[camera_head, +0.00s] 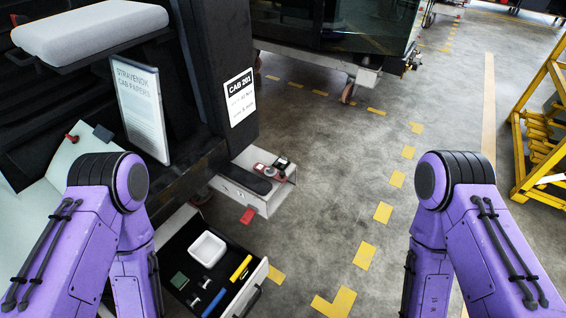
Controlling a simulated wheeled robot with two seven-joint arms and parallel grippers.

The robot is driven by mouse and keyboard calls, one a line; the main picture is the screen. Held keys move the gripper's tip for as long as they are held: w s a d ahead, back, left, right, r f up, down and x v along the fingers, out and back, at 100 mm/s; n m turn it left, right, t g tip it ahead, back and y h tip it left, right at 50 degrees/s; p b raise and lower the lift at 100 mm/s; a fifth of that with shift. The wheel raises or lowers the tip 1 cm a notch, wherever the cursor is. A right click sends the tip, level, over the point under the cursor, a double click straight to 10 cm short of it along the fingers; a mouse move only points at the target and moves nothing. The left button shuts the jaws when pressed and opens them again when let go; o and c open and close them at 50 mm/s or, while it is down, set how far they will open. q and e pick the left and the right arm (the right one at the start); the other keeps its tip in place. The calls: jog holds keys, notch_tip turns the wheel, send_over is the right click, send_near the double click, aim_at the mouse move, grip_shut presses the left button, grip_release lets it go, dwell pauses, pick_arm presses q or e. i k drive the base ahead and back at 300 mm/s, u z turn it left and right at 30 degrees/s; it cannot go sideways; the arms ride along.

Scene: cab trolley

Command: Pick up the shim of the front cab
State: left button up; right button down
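The near cab (215,85) is dark and bears a white label reading "CAB 201" (239,97). A light-grey trolley beam end (257,192) sticks out below its corner. A black pad and a small red and black fitting (272,172) sit on top of it. A small flat red piece (247,215) shows at the beam's lower front edge. I cannot tell for certain which of these is the shim. Both my purple arms show at the left and right, bent downward. Neither gripper is in view.
An open drawer (262,272) below holds a white tray (207,249), a yellow-handled tool (241,267) and other small items. A second cab (330,25) stands behind. A yellow rack (545,130) is at the right. The grey floor (330,190) between is clear.

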aim_at(283, 160)
jog(key=u, duration=0.1)
jog(key=k, duration=0.45)
jog(key=z, duration=0.75)
jog(key=i, duration=2.05)
jog(key=u, duration=0.55)
